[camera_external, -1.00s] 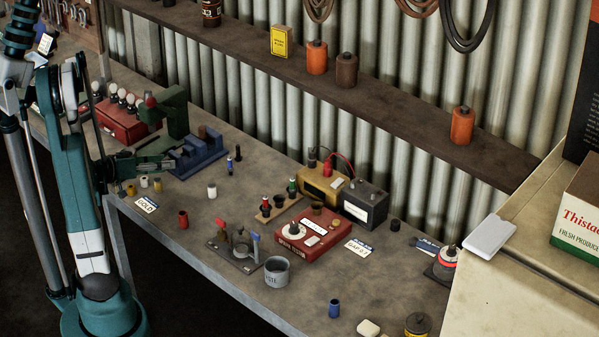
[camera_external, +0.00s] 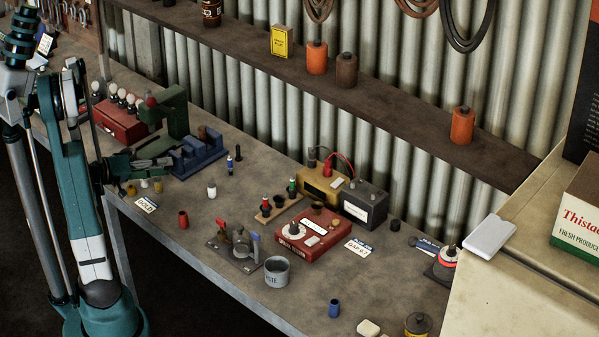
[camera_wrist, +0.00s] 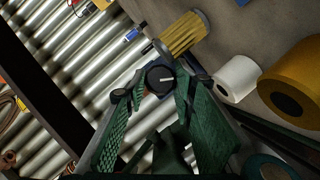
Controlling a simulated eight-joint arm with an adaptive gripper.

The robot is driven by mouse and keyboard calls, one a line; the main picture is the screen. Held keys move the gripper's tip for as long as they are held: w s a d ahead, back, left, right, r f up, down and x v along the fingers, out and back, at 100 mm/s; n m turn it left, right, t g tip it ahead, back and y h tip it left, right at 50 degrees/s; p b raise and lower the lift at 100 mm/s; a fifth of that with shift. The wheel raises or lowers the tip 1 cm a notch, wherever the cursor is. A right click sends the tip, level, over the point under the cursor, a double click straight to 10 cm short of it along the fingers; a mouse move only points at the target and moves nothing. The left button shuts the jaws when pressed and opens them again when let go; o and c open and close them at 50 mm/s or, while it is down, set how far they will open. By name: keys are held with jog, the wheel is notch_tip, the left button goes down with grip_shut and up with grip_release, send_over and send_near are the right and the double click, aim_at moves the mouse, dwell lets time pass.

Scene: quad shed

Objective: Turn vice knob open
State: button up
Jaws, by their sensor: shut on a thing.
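The blue vice (camera_external: 200,155) sits on the workbench at the left, just right of my gripper (camera_external: 163,158) in the external view. In the wrist view, a round black knob (camera_wrist: 160,79) with a white mark lies between the fingertips. My gripper (camera_wrist: 155,94) is shut on this knob, with green fingers on both sides of it. A little blue shows behind the knob; most of the vice is hidden there. In the external view the knob itself is hidden by the gripper.
A red box (camera_external: 122,122) with several round-topped items stands behind the gripper. Small cylinders (camera_external: 145,183) and a GOLD card (camera_external: 146,203) lie in front. A white roll (camera_wrist: 237,78) and a yellow roll (camera_wrist: 291,88) are at the right in the wrist view.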

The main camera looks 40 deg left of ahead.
jog(key=o, duration=0.9)
jog(key=shift+p, duration=0.3)
